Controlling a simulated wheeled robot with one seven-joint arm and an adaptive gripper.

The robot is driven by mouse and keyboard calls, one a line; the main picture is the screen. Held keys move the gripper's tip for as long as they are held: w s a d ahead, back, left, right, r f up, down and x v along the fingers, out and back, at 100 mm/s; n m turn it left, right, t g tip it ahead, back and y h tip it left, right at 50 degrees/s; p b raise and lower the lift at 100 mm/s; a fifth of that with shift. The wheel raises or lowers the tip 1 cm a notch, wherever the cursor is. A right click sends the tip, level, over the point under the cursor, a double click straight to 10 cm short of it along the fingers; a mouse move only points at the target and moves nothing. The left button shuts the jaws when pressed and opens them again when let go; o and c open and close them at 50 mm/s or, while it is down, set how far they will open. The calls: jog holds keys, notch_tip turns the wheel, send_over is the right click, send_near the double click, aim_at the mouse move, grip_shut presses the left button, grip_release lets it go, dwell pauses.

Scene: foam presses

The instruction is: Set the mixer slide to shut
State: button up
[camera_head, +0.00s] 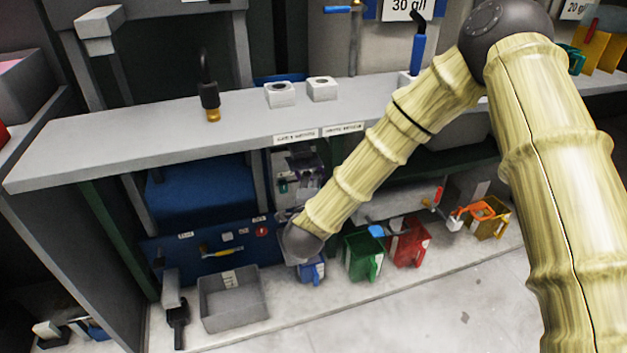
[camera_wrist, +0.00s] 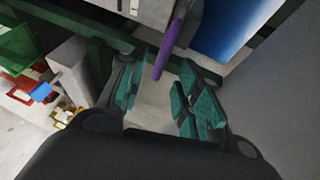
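My gripper (camera_wrist: 160,82) is open in the wrist view, with a gap between its teal-padded fingers. A purple bar (camera_wrist: 172,46) hangs from a pale grey housing (camera_wrist: 150,10) just beyond the fingers. Its lower end lines up with the gap; I cannot tell whether it touches a finger. It looks like the slide handle, but no label shows on it. In the head view my wrist is low under the bench, in front of a grey panel (camera_head: 281,165). The fingers and slide are small and unclear there.
A blue surface (camera_wrist: 235,30) lies right of the purple bar.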

aim_at(306, 167)
jog(key=shift+w+d+f+b, duration=0.1)
jog(key=shift+w+f, duration=0.05)
jog(key=shift+w, duration=0.6)
jog(key=shift+w+d+f+b, duration=0.1)
jog(key=shift+w+f, duration=0.05)
jog(key=shift+w, duration=0.65)
jog(key=shift+w+f+b, duration=0.1)
jog(key=shift+w+f, duration=0.05)
jog(key=shift+w, duration=0.6)
jog(key=shift+c, duration=0.2)
grip_shut()
